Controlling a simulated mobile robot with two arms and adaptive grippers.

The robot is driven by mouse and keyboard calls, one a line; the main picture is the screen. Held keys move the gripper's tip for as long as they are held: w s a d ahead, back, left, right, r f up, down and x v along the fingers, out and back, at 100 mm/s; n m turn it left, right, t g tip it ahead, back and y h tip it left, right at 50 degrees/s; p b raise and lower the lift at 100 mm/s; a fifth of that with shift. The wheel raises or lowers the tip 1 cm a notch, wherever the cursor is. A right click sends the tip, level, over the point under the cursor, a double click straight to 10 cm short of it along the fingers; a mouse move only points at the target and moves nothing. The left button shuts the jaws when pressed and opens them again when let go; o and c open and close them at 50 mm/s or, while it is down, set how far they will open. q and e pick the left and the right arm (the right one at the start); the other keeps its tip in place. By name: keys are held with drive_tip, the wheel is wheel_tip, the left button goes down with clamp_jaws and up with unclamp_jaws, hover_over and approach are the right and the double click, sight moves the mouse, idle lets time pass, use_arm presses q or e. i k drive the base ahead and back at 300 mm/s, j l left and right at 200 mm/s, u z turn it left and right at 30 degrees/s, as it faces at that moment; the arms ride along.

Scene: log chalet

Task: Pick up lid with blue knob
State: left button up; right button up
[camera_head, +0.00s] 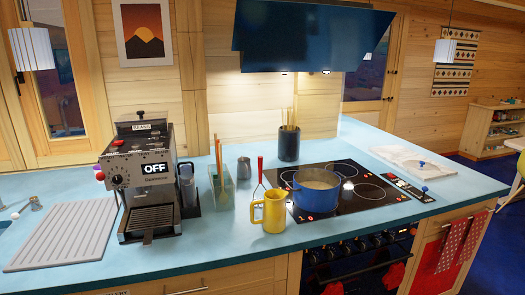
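A pale, round, flat piece with a small blue knob (422,163), which looks like the lid, lies on the white board (385,151) at the right end of the blue counter. It is small in the view, so its details are hard to tell. A second small blue knob-like thing (424,189) shows near the counter's front edge, by a dark strip with red and white marks; I cannot tell what it belongs to. A blue pot (316,196) stands uncovered on the black cooktop. Neither of my grippers is in view.
A yellow mug (271,212) and a red-handled whisk (260,172) are left of the pot. A coffee machine (145,170), a ribbed drying mat (65,235) and a dark utensil holder (289,144) also stand on the counter. A dark blue hood (310,38) hangs above.

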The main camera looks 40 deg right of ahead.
sight(419, 167)
drive_tip(key=z, duration=2.35)
drive_tip(key=u, duration=0.15)
drive_tip(key=i+l+u, duration=0.85)
drive_tip(key=k, duration=0.1)
